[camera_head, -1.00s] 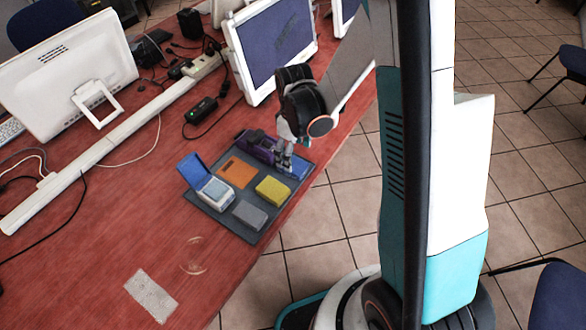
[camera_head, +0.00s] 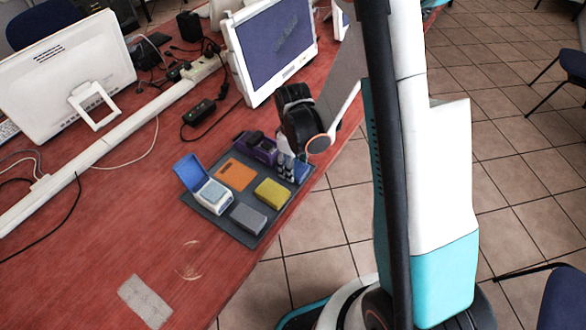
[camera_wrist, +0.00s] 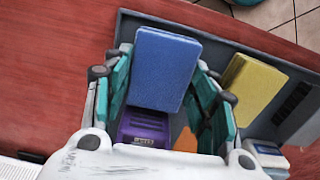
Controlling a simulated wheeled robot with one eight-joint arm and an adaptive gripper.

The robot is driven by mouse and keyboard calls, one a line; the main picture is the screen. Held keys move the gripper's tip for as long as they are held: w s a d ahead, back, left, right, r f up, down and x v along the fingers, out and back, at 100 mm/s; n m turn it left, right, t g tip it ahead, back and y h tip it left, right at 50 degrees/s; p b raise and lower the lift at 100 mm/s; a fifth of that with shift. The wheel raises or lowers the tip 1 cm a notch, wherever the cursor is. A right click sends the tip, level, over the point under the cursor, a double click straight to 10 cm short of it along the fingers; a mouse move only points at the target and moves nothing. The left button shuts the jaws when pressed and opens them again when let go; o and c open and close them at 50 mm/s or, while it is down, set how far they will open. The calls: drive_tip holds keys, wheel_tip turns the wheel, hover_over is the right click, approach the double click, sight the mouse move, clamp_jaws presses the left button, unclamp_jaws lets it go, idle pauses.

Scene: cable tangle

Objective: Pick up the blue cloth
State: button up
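The blue cloth (camera_head: 302,170) is a flat blue block at the far right corner of the dark grey tray (camera_head: 222,226). In the wrist view the cloth (camera_wrist: 163,68) lies between my two fingers. My gripper (camera_head: 287,170) points down at the cloth in the head view and partly hides it. In the wrist view my gripper (camera_wrist: 163,60) has its fingers spread, one on each side of the cloth. Whether the fingertips touch its sides is hard to tell.
A purple device (camera_head: 256,147), an orange piece (camera_head: 235,174), a yellow sponge (camera_head: 272,193), a grey block (camera_head: 248,217) and an open blue-lidded case (camera_head: 212,194) share the tray. Monitors and cables stand behind. The table's edge runs close to the tray's right side.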

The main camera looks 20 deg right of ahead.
drive_tip(key=shift+c, duration=0.3)
wheel_tip(320, 180, up, 20)
drive_tip(key=p, duration=0.7)
